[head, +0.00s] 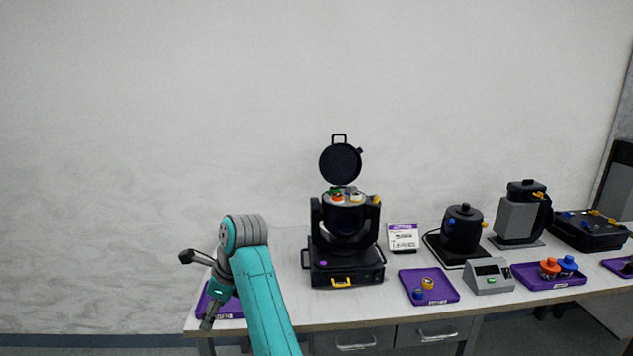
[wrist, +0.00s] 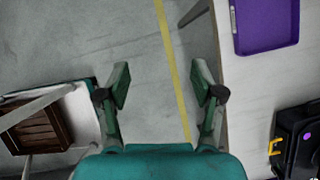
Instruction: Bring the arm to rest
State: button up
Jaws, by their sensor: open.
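My arm is teal and reaches up from the bottom of the head view. My gripper (head: 207,322) hangs down at the left end of the white table (head: 300,306), near its front left corner. In the wrist view my gripper (wrist: 163,88) has its two fingers spread wide apart, with nothing between them. Below them are grey floor and a yellow floor line (wrist: 172,70). The fingers are beside the table edge, over the floor.
A purple tray (wrist: 266,45) lies on the table's left end, partly behind my arm in the head view. A black lamp (head: 345,225) with an open lid stands right of my arm. More purple trays and devices stand further right. A wooden crate (wrist: 40,122) shows at lower left.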

jog(key=s+d+f+n+t, duration=0.2)
jog(key=d+f, duration=0.4)
jog(key=f, duration=0.6)
jog(key=s+d+f+n+t, duration=0.15)
jog(key=d+f, duration=0.45)
jog(key=f, duration=0.6)
jog(key=s+d+f+n+t+h, duration=0.1)
jog(key=s+d+f+n+t, duration=0.3)
jog(key=s+d+f, duration=0.95)
jog(key=s+d+r+n+t+h, duration=0.1)
jog(key=s+d+r+n, duration=0.1)
jog(key=s+d, duration=0.35)
jog(key=s+d+r+n+t, duration=0.1)
jog(key=s+d+r+n, duration=0.1)
jog(key=s, duration=0.7)
jog(key=s+d+r+n+t+h, duration=0.1)
jog(key=s+d+r+n, duration=0.1)
jog(key=s+d, duration=0.35)
jog(key=s+d+r+n+t+h, duration=0.1)
jog(key=s+r+n, duration=0.5)
jog(key=s+r, duration=1)
notch_tip(320, 180, up, 2)
jog(key=shift+s+d+t+h, duration=0.35)
jog(key=shift+d+t, duration=0.3)
jog(key=shift+t, duration=0.6)
